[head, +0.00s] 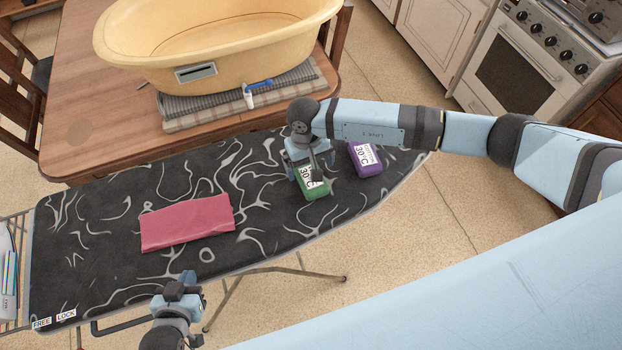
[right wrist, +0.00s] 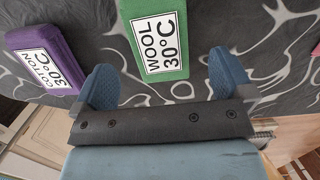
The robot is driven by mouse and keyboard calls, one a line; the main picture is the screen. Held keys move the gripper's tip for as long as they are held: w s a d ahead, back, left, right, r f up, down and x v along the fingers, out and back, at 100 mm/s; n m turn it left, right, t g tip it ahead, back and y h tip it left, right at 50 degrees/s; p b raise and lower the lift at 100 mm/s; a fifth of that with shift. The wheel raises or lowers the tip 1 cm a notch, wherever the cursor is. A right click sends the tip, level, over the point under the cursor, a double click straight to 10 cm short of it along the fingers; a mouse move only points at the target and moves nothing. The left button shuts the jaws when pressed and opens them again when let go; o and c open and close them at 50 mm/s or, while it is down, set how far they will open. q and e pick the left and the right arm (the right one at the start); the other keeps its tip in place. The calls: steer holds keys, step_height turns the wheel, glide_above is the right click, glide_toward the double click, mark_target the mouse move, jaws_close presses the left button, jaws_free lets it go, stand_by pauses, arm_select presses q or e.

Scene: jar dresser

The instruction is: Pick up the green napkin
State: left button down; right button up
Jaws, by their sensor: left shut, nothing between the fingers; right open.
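The green napkin (head: 316,189) is a thick folded piece with a white label reading WOOL 30°C. It lies on the black patterned ironing board and also shows in the right wrist view (right wrist: 181,71). My right gripper (head: 308,163) is open above the napkin and covers its far part in the head view. In the right wrist view the two blue fingers (right wrist: 167,85) are spread, with the lower end of the napkin showing between them; I cannot tell if they touch it. My left gripper (head: 187,279) is shut and empty at the board's near edge.
A purple folded piece (head: 370,167) labelled COTTON 30°C lies close to the right of the napkin. A pink cloth (head: 187,222) lies left on the ironing board (head: 90,215). A yellow tub (head: 215,75) stands on the wooden table (head: 95,110) behind.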

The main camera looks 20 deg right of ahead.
mark_target(312, 190)
steer(key=f, duration=0.5)
steer(key=shift+s+d+b, duration=0.1)
steer(key=shift+s+b, duration=0.3)
steer(key=c, duration=1)
steer(key=shift+r, duration=0.15)
